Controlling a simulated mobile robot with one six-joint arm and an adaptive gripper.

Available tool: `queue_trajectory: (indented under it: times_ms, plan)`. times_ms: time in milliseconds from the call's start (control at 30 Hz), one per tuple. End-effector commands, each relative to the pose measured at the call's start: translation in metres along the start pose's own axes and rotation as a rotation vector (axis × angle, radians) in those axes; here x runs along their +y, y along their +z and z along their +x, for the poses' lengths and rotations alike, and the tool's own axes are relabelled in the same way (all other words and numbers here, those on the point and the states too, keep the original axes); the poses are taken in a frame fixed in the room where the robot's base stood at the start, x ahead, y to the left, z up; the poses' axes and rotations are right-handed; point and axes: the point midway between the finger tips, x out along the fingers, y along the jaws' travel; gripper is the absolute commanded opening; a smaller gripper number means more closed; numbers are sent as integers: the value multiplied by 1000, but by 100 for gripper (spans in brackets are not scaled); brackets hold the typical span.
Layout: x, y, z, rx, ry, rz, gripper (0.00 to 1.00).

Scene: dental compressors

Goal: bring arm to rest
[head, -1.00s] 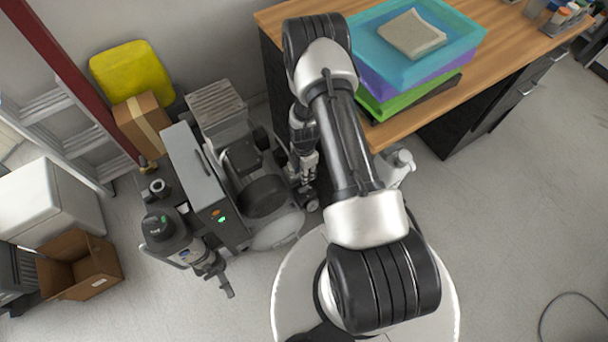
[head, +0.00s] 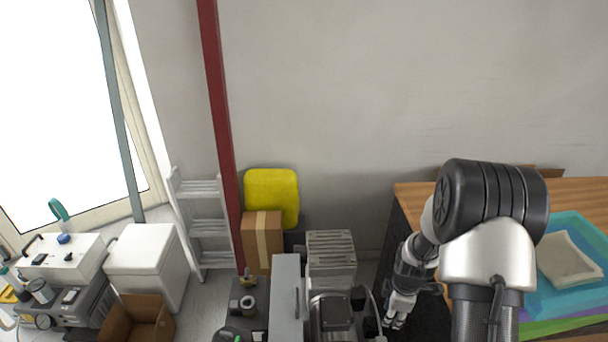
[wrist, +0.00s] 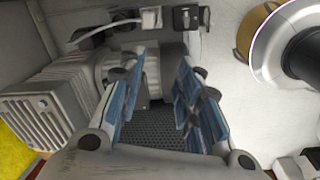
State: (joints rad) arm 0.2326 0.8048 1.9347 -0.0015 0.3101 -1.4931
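My arm is folded over the right side of the head view, with its elbow in front of the wooden desk. My gripper (head: 398,312) hangs down between the compressor and the desk. In the wrist view my gripper (wrist: 160,100) has its two blue-padded fingers well apart, with nothing held between them. The grey compressor (head: 330,262) stands just left of my gripper in the head view. It also shows behind the fingers in the wrist view, with its ribbed housing (wrist: 38,112) at the left.
The wooden desk (head: 415,200) carries a stack of trays, the top one teal (head: 578,228) with a beige cloth (head: 566,262). A cardboard box (head: 262,240), a yellow container (head: 271,192), a ladder (head: 204,228) and a red post (head: 219,110) stand left, by the wall.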

Motion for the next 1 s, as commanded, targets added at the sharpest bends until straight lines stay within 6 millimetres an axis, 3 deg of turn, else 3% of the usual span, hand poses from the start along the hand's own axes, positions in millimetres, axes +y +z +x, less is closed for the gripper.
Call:
queue_trajectory:
  times_ms: [33,200,367,500,700,833,1000]
  plan:
    - [4,-6,-34,4,24,53,32]
    - [-7,-23,-127,24,73,265,32]
    - [-35,-34,-204,56,114,465,32]
    - [-71,-40,-260,95,146,638,32]
    - [-134,-41,-320,165,178,886,32]
    - [-176,-38,-342,214,187,1039,32]
    - [-215,-33,-354,265,188,1185,32]
